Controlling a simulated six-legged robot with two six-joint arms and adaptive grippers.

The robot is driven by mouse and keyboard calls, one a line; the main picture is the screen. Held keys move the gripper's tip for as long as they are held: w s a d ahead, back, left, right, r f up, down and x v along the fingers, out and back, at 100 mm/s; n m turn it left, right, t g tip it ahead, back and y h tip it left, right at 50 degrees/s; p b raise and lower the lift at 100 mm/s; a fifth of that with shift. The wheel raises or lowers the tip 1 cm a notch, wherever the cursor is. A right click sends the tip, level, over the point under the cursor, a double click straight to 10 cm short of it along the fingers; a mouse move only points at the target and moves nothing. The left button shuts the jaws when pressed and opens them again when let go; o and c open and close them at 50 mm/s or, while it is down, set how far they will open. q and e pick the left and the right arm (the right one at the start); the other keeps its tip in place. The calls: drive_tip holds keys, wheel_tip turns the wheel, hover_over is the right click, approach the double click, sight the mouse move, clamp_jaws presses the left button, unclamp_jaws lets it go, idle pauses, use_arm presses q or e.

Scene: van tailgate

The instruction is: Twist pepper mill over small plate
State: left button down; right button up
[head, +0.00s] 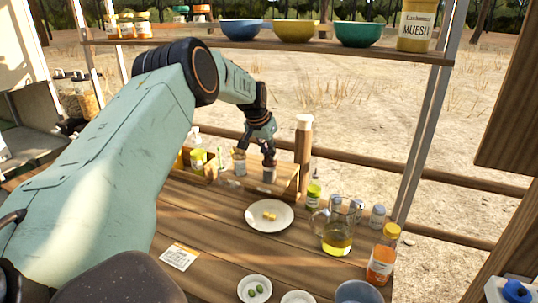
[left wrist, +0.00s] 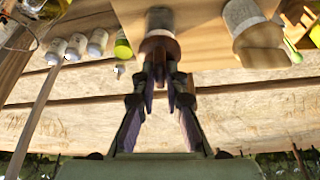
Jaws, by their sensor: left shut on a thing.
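My left gripper (head: 268,153) reaches down from above and is shut on the wooden top of a small mill with a grey, glassy body (head: 269,174). The mill stands upright in or at a wooden caddy (head: 288,183); whether it is lifted I cannot tell. In the left wrist view its body (left wrist: 160,19) shows past my fingertips (left wrist: 162,72). A similar mill (head: 240,166) stands to its left, also in the left wrist view (left wrist: 242,16). A white plate (head: 283,224) with yellow pieces lies in front. My right gripper is out of view.
A shelf (head: 290,44) with bowls crosses behind. A card (head: 179,257) lies at front left.

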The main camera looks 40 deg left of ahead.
use_arm(q)
drive_tip(key=shift+s+d+f, duration=0.1)
drive_tip(key=shift+s+f, duration=0.1)
drive_tip(key=shift+f, duration=0.1)
drive_tip(key=c, duration=1.4)
unclamp_jaws()
drive_tip(key=shift+s+r, duration=0.1)
drive_tip(key=shift+r, duration=0.1)
drive_tip(key=shift+w, duration=0.2)
drive_tip(key=v, duration=1.2)
drive_tip(key=shift+a, duration=0.2)
